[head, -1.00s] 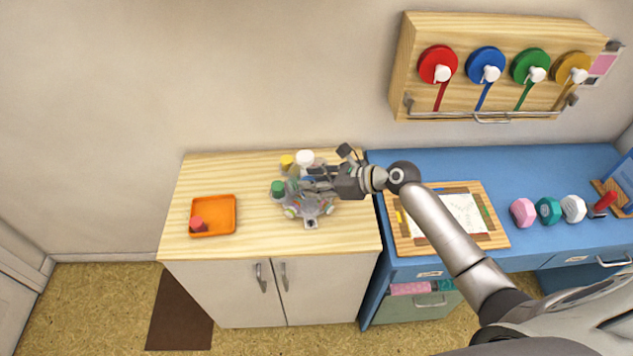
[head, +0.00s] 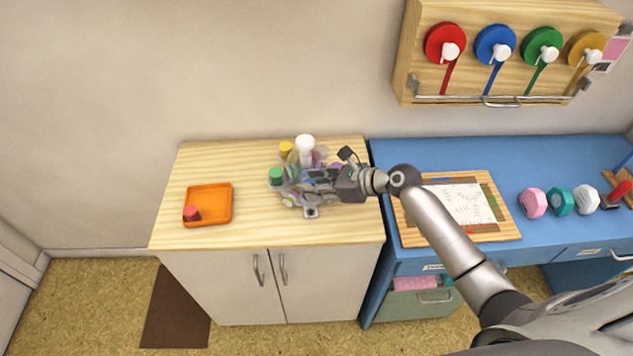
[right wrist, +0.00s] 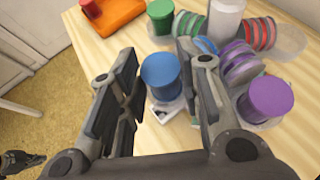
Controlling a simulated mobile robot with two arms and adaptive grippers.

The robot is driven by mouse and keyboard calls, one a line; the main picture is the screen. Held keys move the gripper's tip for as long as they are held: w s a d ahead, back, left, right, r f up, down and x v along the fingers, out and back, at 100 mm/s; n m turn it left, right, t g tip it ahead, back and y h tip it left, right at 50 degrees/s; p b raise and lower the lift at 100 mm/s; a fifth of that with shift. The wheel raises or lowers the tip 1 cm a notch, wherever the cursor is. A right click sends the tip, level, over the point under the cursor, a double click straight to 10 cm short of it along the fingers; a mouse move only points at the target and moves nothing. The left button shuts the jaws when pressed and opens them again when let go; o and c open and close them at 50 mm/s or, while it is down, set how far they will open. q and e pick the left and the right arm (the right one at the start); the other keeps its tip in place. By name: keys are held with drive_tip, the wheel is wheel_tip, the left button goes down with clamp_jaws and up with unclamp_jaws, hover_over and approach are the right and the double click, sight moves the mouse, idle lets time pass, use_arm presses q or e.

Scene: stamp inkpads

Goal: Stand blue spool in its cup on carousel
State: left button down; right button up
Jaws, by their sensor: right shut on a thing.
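The blue spool (right wrist: 161,72) stands between the fingers of my right gripper (right wrist: 158,98) in the right wrist view, and the gripper is shut on it. In the head view my right gripper (head: 300,184) is over the front part of the carousel (head: 311,212) and covers much of it; the blue spool is not clear there. The carousel holds a green spool (head: 276,175), a yellow spool (head: 286,149) and a purple spool (right wrist: 268,97) in clear cups. Whether the blue spool is inside its cup I cannot tell.
A white bottle-like piece (head: 305,148) rises at the carousel's back. Ribbon-striped spools (right wrist: 240,62) lie close to the right finger. An orange tray (head: 222,190) with a red piece (head: 192,213) stands left. Wooden tabletop (head: 255,228) is clear between tray and carousel.

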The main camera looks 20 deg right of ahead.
drive_tip(key=o, duration=0.9)
drive_tip(key=shift+o, duration=0.2)
wheel_tip(320, 180, up, 8)
drive_tip(key=p, duration=1)
